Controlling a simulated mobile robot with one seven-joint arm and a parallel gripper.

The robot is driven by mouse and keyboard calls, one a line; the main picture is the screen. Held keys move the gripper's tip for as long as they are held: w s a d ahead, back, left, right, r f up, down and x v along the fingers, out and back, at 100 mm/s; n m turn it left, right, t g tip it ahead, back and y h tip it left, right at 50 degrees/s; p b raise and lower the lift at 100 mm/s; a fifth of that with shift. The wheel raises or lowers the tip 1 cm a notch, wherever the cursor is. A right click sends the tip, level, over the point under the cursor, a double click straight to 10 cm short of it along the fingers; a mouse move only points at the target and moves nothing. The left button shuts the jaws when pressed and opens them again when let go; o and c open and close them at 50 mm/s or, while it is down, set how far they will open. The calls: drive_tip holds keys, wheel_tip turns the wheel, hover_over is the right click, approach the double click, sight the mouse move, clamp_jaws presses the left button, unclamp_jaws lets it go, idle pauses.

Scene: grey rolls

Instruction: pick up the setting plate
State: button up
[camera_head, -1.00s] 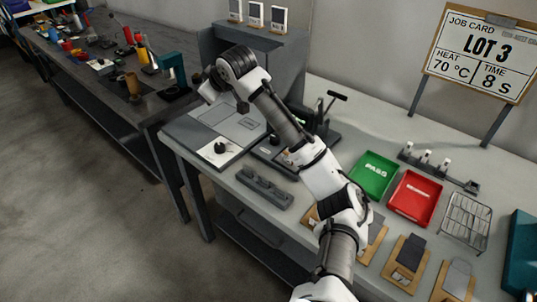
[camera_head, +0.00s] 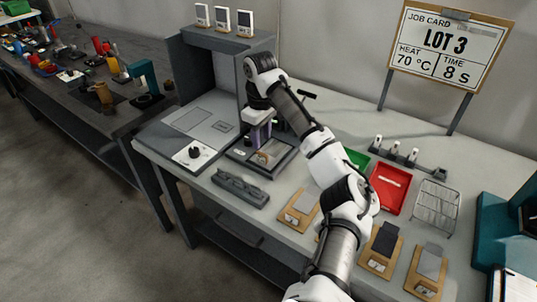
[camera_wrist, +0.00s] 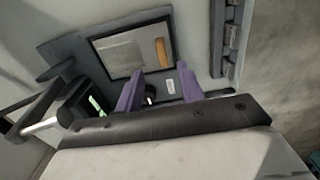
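My gripper (camera_head: 258,137) points down over the dark press fixture (camera_head: 248,163) on the bench. In the wrist view its two purple fingers (camera_wrist: 160,72) stand apart with nothing held between them. Beyond the fingertips, the fixture's framed bed holds a flat silvery plate (camera_wrist: 120,56) with a tan strip beside it. I cannot tell for sure that this is the setting plate. A dark round knob (camera_wrist: 150,93) and a small white label lie between the fingers in the picture. Part of the fixture is hidden behind my gripper in the head view.
A grey slotted block (camera_head: 240,188) lies in front of the fixture. A flat panel with a knob (camera_head: 193,153) is to its left. A red tray (camera_head: 390,187) and a wire rack (camera_head: 437,205) stand right. Wooden boards with grey plates (camera_head: 382,250) line the front.

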sight(262, 153)
drive_tip(key=shift+s+f+p, duration=0.15)
drive_tip(key=shift+f, duration=1.55)
drive_tip(key=shift+s+f+p, duration=0.1)
drive_tip(key=shift+f+p, duration=0.05)
drive_tip(key=shift+f, duration=1.55)
clamp_jaws()
